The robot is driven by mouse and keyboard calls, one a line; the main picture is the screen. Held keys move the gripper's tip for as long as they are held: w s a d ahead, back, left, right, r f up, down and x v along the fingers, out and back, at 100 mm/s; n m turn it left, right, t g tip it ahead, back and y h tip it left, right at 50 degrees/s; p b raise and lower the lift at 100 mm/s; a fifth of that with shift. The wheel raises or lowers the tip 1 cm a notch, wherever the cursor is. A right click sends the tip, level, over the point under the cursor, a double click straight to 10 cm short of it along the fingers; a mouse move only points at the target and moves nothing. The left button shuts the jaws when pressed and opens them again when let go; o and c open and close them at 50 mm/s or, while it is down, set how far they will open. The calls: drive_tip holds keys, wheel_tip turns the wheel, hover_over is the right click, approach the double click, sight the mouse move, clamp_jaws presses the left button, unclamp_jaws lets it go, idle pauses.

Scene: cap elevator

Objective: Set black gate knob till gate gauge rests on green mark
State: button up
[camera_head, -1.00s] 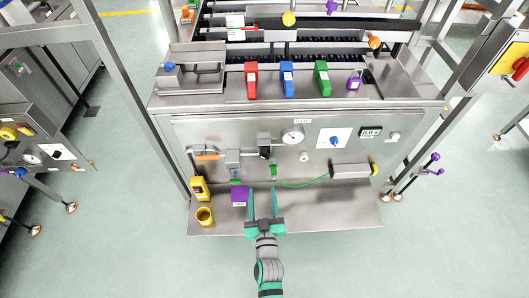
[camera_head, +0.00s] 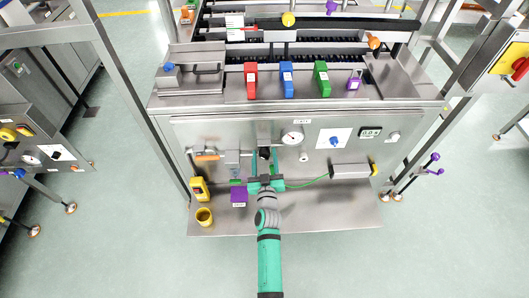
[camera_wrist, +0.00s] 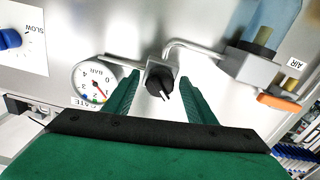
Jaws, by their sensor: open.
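The black gate knob (camera_head: 264,153) is on the front of the steel panel, left of the gate gauge (camera_head: 292,138). In the wrist view the black knob (camera_wrist: 158,79) sits between the two green fingers of my gripper (camera_wrist: 159,76), with bare gaps showing on both sides. My gripper (camera_head: 264,162) is open around the knob in the head view. The gate gauge (camera_wrist: 95,83) has a white round dial in the wrist view, upside down, with a red needle pointing to the picture's lower right.
A regulator with an orange lever (camera_wrist: 279,101) is right of the knob in the wrist view. A blue knob (camera_head: 335,141) on a white plate is right of the gauge. A green cable (camera_head: 305,184) runs nearby.

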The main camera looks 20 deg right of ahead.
drive_tip(key=shift+x, duration=1.1)
drive_tip(key=c, duration=1.1)
drive_tip(key=shift+o, duration=0.3)
drive_tip(key=shift+m, duration=0.3)
drive_tip(key=m, duration=0.4)
drive_tip(key=shift+s, duration=0.1)
drive_tip(key=shift+m, duration=2.3)
drive_tip(key=shift+f, duration=0.1)
drive_tip(key=shift+a, duration=0.1)
